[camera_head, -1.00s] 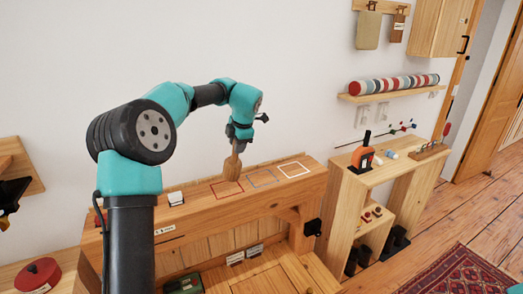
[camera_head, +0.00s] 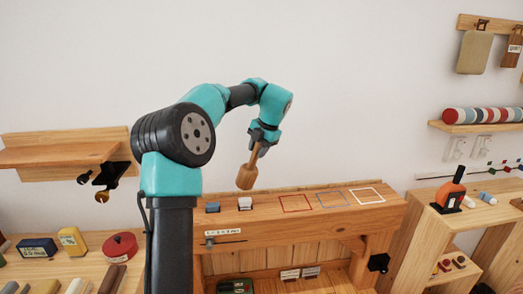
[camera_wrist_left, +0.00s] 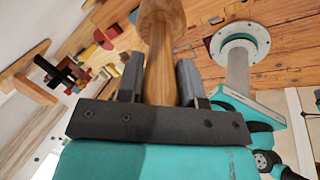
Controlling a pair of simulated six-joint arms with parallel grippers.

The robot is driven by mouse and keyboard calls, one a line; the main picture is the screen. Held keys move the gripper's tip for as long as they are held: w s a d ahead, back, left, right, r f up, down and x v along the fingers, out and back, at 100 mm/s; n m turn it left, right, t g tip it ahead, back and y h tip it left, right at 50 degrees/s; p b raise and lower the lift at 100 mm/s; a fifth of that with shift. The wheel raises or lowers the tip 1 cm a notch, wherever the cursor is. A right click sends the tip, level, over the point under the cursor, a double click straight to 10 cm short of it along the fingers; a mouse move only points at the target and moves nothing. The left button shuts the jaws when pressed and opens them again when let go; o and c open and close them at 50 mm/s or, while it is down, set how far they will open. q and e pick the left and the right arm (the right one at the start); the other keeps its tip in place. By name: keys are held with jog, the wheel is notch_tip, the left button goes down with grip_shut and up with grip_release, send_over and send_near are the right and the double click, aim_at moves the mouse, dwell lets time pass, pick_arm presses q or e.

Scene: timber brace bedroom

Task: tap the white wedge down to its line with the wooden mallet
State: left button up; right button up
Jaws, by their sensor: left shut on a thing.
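My left gripper (camera_head: 262,139) is shut on the handle of the wooden mallet (camera_head: 246,177), which hangs head down and slightly tilted. In the left wrist view the handle of the mallet (camera_wrist_left: 160,68) runs between both fingers. The white wedge (camera_head: 245,203) stands in the top of the timber beam (camera_head: 345,226), just below the mallet head in the head view. A gap shows between them. The line on the wedge is too small to make out. My right gripper is not in view.
A blue wedge-like block (camera_head: 212,207) sits left of the white wedge. Red (camera_head: 296,209), grey-blue (camera_head: 331,206) and white (camera_head: 369,201) outlined squares mark the beam top to the right. A shelf (camera_head: 65,150) with dark hooks is at left. A red round object (camera_head: 120,247) lies lower left.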

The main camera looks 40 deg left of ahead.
pick_arm(q)
jog(key=shift+f, duration=0.75)
jog(key=shift+r, duration=0.25)
jog(key=shift+c, duration=0.3)
dwell(0.9)
jog(key=shift+f, duration=0.1)
jog(key=shift+f, duration=0.55)
dwell(0.5)
